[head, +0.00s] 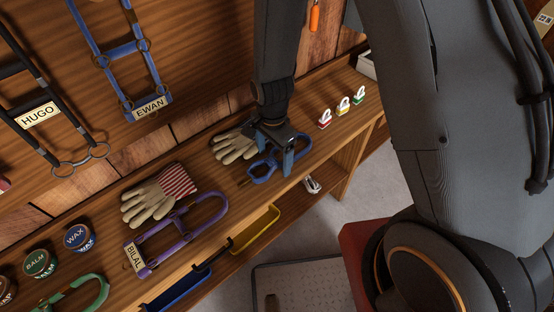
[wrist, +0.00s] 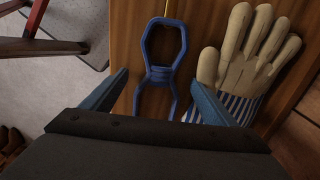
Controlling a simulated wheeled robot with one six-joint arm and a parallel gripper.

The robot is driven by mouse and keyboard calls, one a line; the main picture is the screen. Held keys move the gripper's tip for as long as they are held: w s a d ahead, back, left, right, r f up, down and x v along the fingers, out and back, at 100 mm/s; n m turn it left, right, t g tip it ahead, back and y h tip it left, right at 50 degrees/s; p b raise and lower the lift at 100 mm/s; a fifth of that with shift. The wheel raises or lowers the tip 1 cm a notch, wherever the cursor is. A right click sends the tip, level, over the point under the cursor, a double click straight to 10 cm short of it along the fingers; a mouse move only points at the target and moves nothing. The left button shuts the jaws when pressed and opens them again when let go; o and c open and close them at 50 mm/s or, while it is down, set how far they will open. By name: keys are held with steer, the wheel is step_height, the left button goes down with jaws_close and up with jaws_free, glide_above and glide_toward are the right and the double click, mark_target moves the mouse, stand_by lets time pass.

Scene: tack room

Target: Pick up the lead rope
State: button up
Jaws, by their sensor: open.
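The blue lead rope (wrist: 159,73) lies in a bound, looped bundle on the wooden shelf, with a thin brass-coloured piece at its far end in the wrist view. In the head view the rope (head: 262,172) shows partly under my gripper (head: 275,150). My gripper is open and points down over the rope. In the wrist view the fingers of my gripper (wrist: 158,84) stand on either side of the rope's bound middle, with gaps on both sides. The rope's near end is hidden behind the gripper body. I cannot tell the height of the fingertips above the shelf.
A pale glove with a blue-striped cuff (wrist: 243,62) lies close right of the rope in the wrist view. A red-striped glove (head: 160,195), purple halter (head: 180,228) and tins (head: 77,238) lie left along the shelf (head: 222,195). Small tagged clips (head: 343,106) stand right.

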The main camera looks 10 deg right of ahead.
steer(key=c, duration=1.3)
steer(key=shift+r, duration=0.15)
steer(key=shift+c, duration=0.2)
